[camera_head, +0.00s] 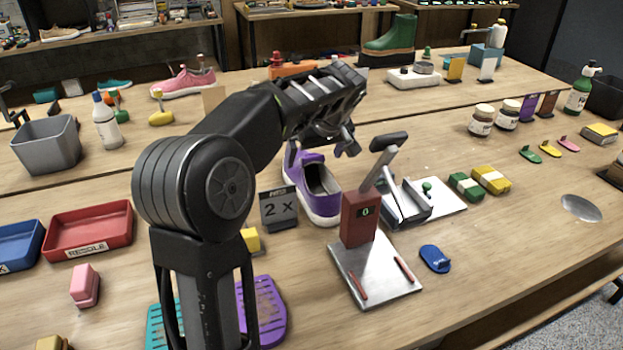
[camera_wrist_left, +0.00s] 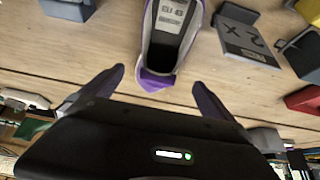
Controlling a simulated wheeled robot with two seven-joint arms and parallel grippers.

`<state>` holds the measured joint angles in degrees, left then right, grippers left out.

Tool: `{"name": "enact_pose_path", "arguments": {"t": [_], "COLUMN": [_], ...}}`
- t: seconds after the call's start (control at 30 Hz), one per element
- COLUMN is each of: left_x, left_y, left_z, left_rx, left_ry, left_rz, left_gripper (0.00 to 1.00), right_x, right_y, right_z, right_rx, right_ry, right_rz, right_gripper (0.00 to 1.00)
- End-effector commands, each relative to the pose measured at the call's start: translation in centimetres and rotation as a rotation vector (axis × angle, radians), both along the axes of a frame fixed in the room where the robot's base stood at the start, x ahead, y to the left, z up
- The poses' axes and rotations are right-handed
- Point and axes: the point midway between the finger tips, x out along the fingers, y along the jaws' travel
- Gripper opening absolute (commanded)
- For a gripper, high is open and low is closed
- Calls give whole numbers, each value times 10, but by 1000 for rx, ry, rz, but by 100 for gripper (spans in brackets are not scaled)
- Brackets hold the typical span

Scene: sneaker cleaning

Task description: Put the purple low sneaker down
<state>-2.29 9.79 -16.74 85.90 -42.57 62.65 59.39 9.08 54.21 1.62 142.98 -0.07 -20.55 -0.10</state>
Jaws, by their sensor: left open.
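The purple low sneaker (camera_head: 322,207) rests on the table in the head view, beside the small dark sign (camera_head: 279,209) reading "2 X". Part of it is hidden behind my left gripper (camera_head: 336,141), which is just above its far end. In the left wrist view the sneaker (camera_wrist_left: 171,42) shows its grey inside and a purple tab at its near end. My left gripper (camera_wrist_left: 158,80) is open, one finger on each side of that tab, with visible gaps and nothing held. My right gripper is not in view.
A red device with a lever on a metal plate (camera_head: 376,277) stands close to the sneaker's right. A white board with a grey clamp-like tool (camera_head: 405,205) lies behind it. Red (camera_head: 88,230) and blue trays are at the left. Bare wood lies at the front right.

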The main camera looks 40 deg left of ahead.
Motion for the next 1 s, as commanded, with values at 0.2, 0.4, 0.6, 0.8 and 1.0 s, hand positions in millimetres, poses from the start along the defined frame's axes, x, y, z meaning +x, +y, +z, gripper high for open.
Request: {"name": "enact_pose_path", "arguments": {"t": [0.2,0.4,0.6,0.8,1.0], "left_x": [1,6,6,7,15], "left_y": [2,11,12,14,26], "left_z": [-4,-21,-23,-27,-50], "left_rx": [0,0,1,1,1], "left_ry": [3,3,1,4,7], "left_rz": [-1,-2,-3,-2,-1], "left_gripper": [99,99,99,99,99], "right_x": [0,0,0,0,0], "right_y": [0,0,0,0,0], "right_z": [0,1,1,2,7], "right_rx": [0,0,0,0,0], "right_ry": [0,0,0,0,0], "right_rz": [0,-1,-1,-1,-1], "right_gripper": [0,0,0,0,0]}}
